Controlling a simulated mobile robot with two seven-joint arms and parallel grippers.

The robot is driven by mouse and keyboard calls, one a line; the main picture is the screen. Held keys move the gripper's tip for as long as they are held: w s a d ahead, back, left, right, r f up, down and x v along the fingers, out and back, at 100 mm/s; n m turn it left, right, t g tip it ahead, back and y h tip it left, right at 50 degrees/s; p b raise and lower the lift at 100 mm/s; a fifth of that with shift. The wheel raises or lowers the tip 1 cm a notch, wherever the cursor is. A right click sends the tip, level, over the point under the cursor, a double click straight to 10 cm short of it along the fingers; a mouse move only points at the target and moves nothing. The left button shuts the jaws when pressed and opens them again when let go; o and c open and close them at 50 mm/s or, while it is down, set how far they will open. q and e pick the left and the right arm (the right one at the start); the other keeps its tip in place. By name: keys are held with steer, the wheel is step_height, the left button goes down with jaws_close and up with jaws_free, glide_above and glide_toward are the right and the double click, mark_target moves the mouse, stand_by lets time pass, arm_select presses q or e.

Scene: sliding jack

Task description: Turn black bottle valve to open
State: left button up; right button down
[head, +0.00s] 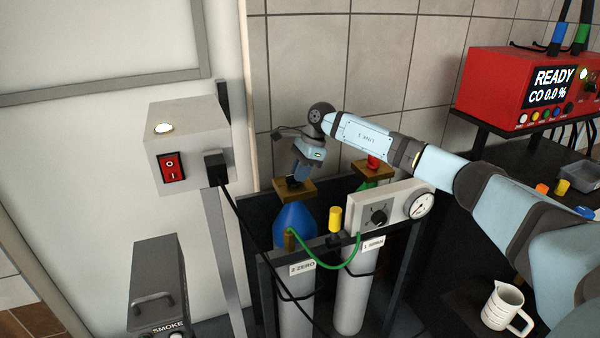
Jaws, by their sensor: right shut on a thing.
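The blue-topped bottle (294,222) labelled 2 ZERO stands upright in a dark rack. A brass-coloured valve block (293,190) sits on its top. My right gripper (298,183) points down onto that block and is shut on the valve there. The black knob itself is mostly hidden by the gripper, so its turn position cannot be told. The bottle beside it, labelled 1 SPAN, has a green top (366,184) and a red knob (374,162), partly behind my right arm. My left gripper is not in view.
A grey regulator box (378,204) with a dial and gauge (419,205) sits by the bottles, with a green hose (352,262). A switch box (188,142) on a post stands left. A red analyser (520,88) reads READY. A white jug (504,308) is at lower right.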

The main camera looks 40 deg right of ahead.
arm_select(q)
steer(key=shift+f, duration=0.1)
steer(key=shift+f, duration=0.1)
arm_select(e)
steer(key=c, duration=1.1)
jaws_free()
steer(key=shift+c, duration=0.2)
arm_select(q)
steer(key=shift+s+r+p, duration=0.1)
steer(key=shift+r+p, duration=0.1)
steer(key=shift+p, duration=0.35)
arm_select(e)
steer(key=v, duration=1.4)
steer(key=shift+f, duration=0.15)
